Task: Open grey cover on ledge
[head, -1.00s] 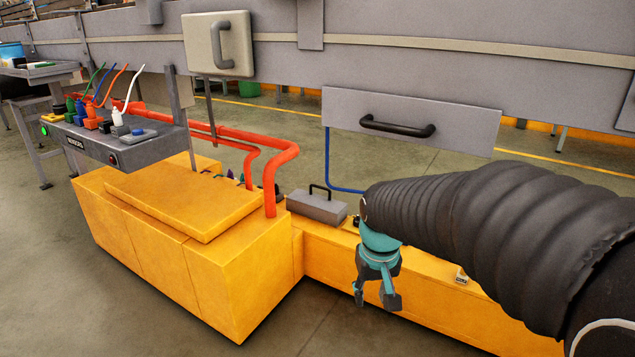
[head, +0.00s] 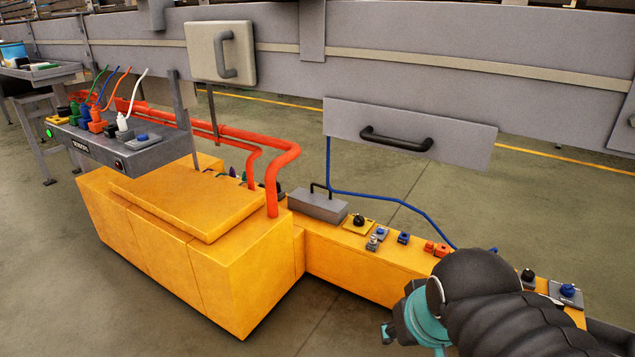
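The grey cover (head: 318,206) is a low box lid with a black handle on top. It sits shut on the yellow ledge (head: 345,269), just right of the red pipes. My gripper (head: 388,334) is low in the head view, in front of the ledge and to the right of the cover, clear of it. Only a small teal and dark part of it shows; its fingers are mostly hidden or cut off, so its opening cannot be told.
Red pipes (head: 270,180) rise beside the cover from the large yellow cabinet (head: 190,258). Several knobs and plugs, including a black knob (head: 359,221), line the ledge right of the cover. A grey drawer panel (head: 467,144) with a black handle hangs above. A blue cable (head: 405,206) runs behind the ledge.

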